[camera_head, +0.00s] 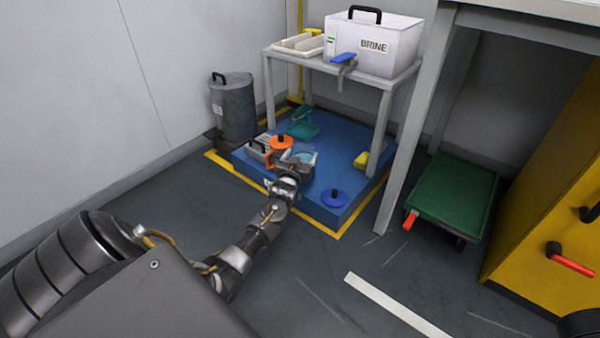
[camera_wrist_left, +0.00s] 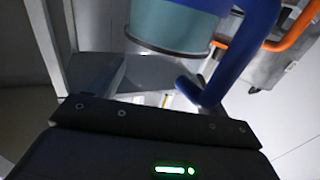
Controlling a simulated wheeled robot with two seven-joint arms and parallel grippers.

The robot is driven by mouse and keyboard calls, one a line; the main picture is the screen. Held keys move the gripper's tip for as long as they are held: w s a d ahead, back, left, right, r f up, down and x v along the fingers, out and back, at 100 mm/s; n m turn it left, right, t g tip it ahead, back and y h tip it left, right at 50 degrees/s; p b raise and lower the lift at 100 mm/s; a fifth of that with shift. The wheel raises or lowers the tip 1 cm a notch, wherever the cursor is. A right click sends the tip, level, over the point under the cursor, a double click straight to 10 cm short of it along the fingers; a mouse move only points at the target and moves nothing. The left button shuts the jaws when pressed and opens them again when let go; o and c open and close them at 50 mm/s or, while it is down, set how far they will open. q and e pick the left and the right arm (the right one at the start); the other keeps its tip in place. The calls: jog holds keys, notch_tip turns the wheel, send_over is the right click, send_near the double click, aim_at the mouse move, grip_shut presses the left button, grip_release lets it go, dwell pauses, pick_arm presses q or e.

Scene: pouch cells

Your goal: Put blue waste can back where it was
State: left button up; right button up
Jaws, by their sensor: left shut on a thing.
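The blue waste can (camera_wrist_left: 175,25) shows close up in the left wrist view as a pale teal body with a blue rim and a bent blue handle (camera_wrist_left: 235,60). In the head view only a pale, light-blue part of it (camera_head: 306,157) shows beside my left gripper (camera_head: 293,166), which hides the rest. My left gripper is shut on the can, over the blue platform (camera_head: 320,212); I cannot tell whether the can touches the platform. A round blue lid with a knob (camera_head: 335,197) lies on the platform to the right.
An orange-lidded item (camera_head: 280,142), a teal item (camera_head: 303,130) and a yellow item (camera_head: 361,160) are on the platform. A grey table (camera_head: 386,95) with a white BRINE box (camera_head: 375,48) stands over it. A grey canister (camera_head: 233,105) stands left; a green cart (camera_head: 455,190) stands right.

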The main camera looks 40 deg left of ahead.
pick_arm(q)
jog(key=shift+w+a+f, duration=0.1)
jog(key=shift+w, duration=0.1)
jog(key=f+b, duration=0.3)
jog(key=f, duration=0.1)
jog(key=shift+w+a+f, duration=0.1)
jog(key=shift+w+a, duration=0.15)
jog(key=shift+a, duration=0.05)
jog(key=o, duration=1.9)
